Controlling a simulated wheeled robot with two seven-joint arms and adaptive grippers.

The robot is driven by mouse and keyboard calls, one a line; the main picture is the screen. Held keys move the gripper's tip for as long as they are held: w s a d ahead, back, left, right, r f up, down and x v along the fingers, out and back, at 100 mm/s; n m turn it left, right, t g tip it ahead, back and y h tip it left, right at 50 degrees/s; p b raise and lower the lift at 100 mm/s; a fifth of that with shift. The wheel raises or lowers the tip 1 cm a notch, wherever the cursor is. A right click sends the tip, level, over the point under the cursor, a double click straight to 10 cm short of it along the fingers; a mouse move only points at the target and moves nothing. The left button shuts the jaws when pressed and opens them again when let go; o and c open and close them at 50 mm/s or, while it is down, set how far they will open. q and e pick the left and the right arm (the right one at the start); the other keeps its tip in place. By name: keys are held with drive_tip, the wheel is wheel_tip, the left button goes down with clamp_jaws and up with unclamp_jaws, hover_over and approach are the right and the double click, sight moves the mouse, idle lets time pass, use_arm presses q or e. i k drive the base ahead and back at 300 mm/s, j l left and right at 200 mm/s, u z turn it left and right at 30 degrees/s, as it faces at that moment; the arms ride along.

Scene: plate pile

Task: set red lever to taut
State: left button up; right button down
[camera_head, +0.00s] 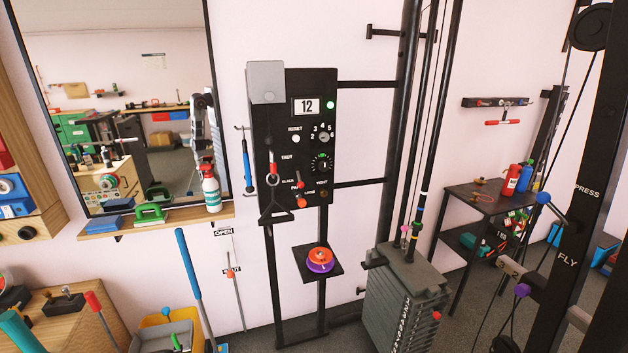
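A black control panel (316,150) stands upright in the middle of the view, with a "12" display and a lit green lamp. On its left part, a small red lever or handle (273,158) sits left of a label that seems to read TAUT. A label that seems to read SLACK is lower down. A silver ring hangs just below the red handle. Red-orange knobs (301,202) show lower on the panel, beside small labels. The lever's exact setting is too small to tell. Neither of my grippers shows directly.
A grey plate (266,82) covers the panel's upper left corner. A small shelf (319,274) with an orange and purple roll juts out below. A weight stack (406,300) stands to the right. A blue pole (190,270) and an OPEN/SHUT lever (230,272) stand to the left.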

sight(300, 184)
drive_tip(key=i+j+z, duration=0.15)
drive_tip(key=j, duration=0.2)
drive_tip(key=i+j+z, duration=0.2)
drive_tip(key=j, duration=0.2)
drive_tip(key=i+j, duration=0.25)
drive_tip(key=i+j+u, duration=0.1)
drive_tip(key=i, duration=0.4)
drive_tip(key=i+u, duration=0.1)
drive_tip(key=l+u, duration=0.1)
drive_tip(key=l, duration=0.25)
